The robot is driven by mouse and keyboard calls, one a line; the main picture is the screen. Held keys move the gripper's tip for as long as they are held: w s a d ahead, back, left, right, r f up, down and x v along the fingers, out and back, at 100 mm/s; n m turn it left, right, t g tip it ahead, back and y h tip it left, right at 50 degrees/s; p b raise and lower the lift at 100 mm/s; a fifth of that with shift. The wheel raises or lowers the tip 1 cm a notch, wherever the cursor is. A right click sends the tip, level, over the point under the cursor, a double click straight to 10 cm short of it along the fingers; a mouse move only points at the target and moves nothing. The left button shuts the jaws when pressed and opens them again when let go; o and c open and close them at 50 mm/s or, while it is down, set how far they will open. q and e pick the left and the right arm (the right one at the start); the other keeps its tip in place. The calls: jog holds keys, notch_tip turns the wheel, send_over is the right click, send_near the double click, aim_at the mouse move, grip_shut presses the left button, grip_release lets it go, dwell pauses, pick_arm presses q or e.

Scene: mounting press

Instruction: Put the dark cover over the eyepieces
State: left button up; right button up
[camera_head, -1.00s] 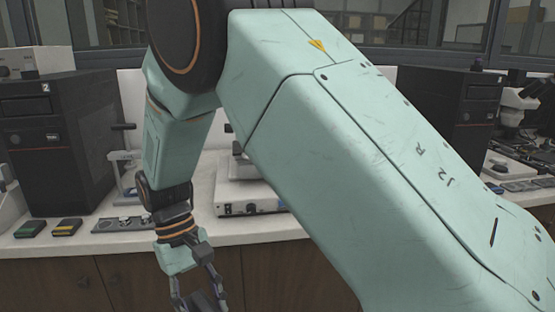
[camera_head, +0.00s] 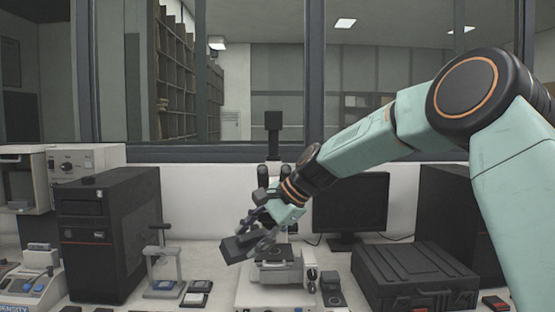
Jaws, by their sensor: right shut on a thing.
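My right gripper (camera_head: 258,232) is shut on the dark cover (camera_head: 239,248), a small dark block-like piece. It holds the cover in the air, tilted, in front and to the left of the microscope (camera_head: 275,272). The two dark eyepieces (camera_head: 264,175) point up behind the gripper, next to my wrist. The cover is apart from the eyepieces and lower than they are in the picture. My wrist and gripper hide the middle of the microscope. My left gripper is not in view.
A black computer tower (camera_head: 110,235) stands at left, with a small press stand (camera_head: 162,262) beside it. A black case (camera_head: 412,275) lies at right, in front of a monitor (camera_head: 350,205). A window runs behind the bench.

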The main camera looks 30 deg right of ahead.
jog(key=w+d+r+m+t+h+p, duration=0.2)
jog(key=d+r+m+t+h+p, duration=0.15)
jog(key=r, duration=0.75)
jog(key=w+d+r+m+t+h+p, duration=0.25)
jog(key=d+r, duration=0.25)
jog(key=r, duration=0.5)
jog(key=shift+g, duration=0.4)
jog(key=w+f+p, duration=0.1)
jog(key=w+d+f, duration=0.1)
jog(key=f, duration=0.1)
jog(key=d+f+p, duration=0.1)
jog(key=f, duration=0.1)
jog(key=shift+w+f+p, duration=0.15)
jog(key=shift+w+p, duration=0.15)
jog(key=shift+w, duration=0.1)
jog(key=shift+w+d+f+p, duration=0.45)
jog(key=shift+w+f+p, duration=0.15)
jog(key=shift+p, duration=0.3)
jog(key=shift+s, duration=0.1)
